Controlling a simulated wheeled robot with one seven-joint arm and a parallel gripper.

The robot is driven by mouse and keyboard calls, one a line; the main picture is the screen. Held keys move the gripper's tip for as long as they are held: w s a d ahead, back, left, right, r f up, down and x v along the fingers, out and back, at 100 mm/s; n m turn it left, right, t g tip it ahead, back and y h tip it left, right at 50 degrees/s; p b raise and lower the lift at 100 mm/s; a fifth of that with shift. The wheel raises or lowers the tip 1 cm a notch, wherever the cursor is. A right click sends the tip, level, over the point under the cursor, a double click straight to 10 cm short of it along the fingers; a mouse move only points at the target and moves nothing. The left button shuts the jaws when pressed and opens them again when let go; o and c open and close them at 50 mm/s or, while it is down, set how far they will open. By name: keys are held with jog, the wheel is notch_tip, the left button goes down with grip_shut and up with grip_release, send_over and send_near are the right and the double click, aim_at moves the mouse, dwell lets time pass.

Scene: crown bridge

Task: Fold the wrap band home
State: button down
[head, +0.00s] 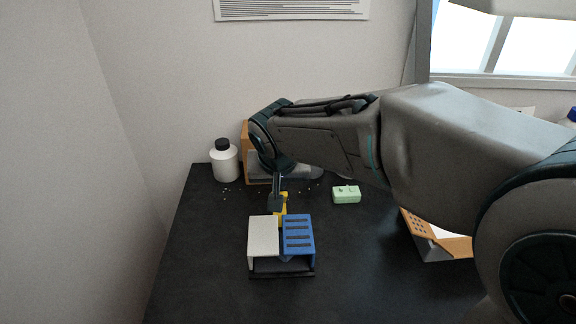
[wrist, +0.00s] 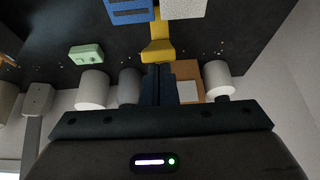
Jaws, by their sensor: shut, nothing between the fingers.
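A yellow band-like piece (head: 284,208) sticks out behind a white block (head: 263,232) and a blue slotted block (head: 299,246), which stand side by side on a black base (head: 283,271). I take the yellow piece to be the wrap band. In the wrist view the yellow piece (wrist: 157,50) flares toward my fingers, between the blue block (wrist: 128,14) and the white block (wrist: 184,8). My gripper (head: 277,204) is shut and empty at its outer end; its fingers (wrist: 158,70) also show in the wrist view. I cannot tell whether they touch it. The band's far end is hidden.
A pale green block (head: 346,195) lies to the right. A white bottle with a dark cap (head: 223,162) stands back left, next to an orange-framed thing (head: 246,150) partly behind my arm. Another orange and white item (head: 437,240) is at right. The front-left table is clear.

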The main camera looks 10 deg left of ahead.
jog(key=s+d+f+t+y+b, duration=0.1)
jog(key=s+f+t+b, duration=0.3)
jog(key=b, duration=1.4)
jog(key=s+t, duration=0.1)
jog(key=s, duration=0.3)
jog(key=shift+d+b, duration=0.4)
jog(key=shift+r, duration=0.1)
jog(key=shift+w+a+f+b, duration=0.15)
jog(key=shift+w+f+b, duration=0.15)
jog(key=shift+w+b, duration=0.35)
